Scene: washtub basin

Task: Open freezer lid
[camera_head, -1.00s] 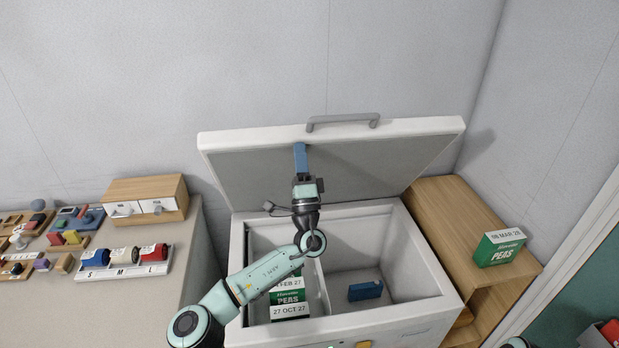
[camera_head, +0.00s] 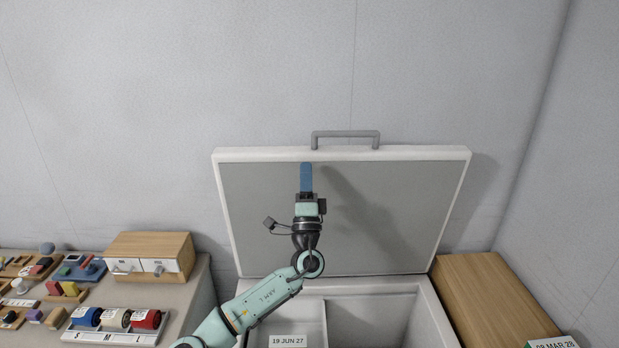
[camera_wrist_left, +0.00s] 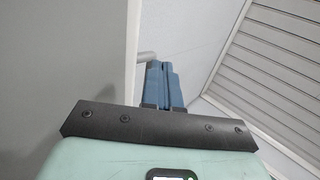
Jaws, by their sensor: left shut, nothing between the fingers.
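The freezer lid (camera_head: 400,210) stands raised, close to upright, at the back of the white chest freezer (camera_head: 415,300). Its grey inner face is toward me, and its grey handle (camera_head: 345,134) sticks up above the top edge. My left gripper (camera_head: 306,166) is shut and empty, with its blue fingers pointing up in front of the lid's inner face near the top edge. In the left wrist view the shut blue fingers (camera_wrist_left: 164,82) show beside the grey lid face (camera_wrist_left: 60,60). I cannot tell whether they touch the lid. My right gripper is not in view.
A counter at left holds a small wooden drawer box (camera_head: 150,258), a rack of coloured rolls (camera_head: 117,324) and several small items. A wooden cabinet (camera_head: 480,295) stands right of the freezer, with a dated box (camera_head: 553,342) on it. A box dated 19 JUN 27 (camera_head: 288,340) is inside the freezer.

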